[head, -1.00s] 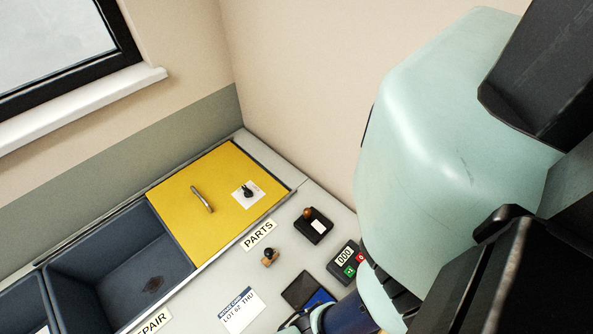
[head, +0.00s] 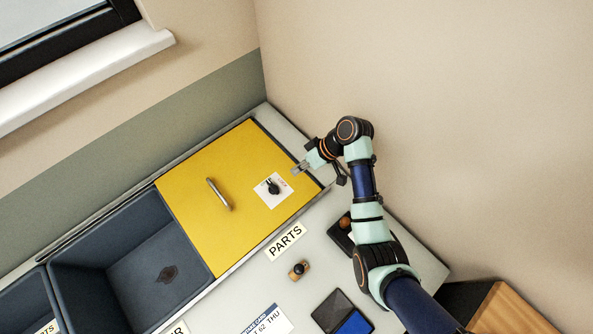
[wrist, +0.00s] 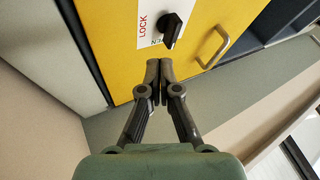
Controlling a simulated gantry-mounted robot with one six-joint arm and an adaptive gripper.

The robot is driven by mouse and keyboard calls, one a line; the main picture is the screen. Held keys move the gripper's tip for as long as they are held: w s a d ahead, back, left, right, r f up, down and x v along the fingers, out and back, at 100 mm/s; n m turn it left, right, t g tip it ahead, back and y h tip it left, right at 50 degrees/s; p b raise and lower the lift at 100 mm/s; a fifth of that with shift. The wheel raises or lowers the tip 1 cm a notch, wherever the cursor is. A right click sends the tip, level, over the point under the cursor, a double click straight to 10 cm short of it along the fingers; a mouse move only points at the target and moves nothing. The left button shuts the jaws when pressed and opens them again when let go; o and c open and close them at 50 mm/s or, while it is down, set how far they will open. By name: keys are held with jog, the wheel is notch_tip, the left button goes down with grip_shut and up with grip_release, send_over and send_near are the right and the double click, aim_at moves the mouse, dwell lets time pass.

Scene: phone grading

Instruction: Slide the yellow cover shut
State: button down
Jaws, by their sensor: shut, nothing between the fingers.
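The yellow cover (head: 200,200) lies flat over the right part of the bin row in the head view, with the open bin to its left. It has a metal handle (head: 219,194) and a white lock label with a black knob (head: 273,187). In the wrist view the knob (wrist: 172,29) stands on the label, which reads LOCK; the knob partly hides a second word ending in EN. The handle (wrist: 214,47) is to its right. My gripper (head: 296,170) is shut and empty near the cover's right edge. Its fingertips (wrist: 160,64) are beside the label; contact is unclear.
The open dark grey bin (head: 95,245) holds a small dark patch. A PARTS label (head: 286,241), a small wooden-based knob (head: 299,269), a dark box and a phone-like device (head: 342,312) are on the counter in front. Walls stand behind and to the right.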

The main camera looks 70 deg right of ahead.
jog(key=b+x, duration=0.2)
jog(key=x, duration=0.7)
jog(key=shift+w+f+b, duration=0.1)
jog(key=shift+f+b, duration=0.05)
jog(key=shift+b, duration=0.15)
jog(key=shift+w, duration=0.1)
jog(key=shift+a, duration=0.15)
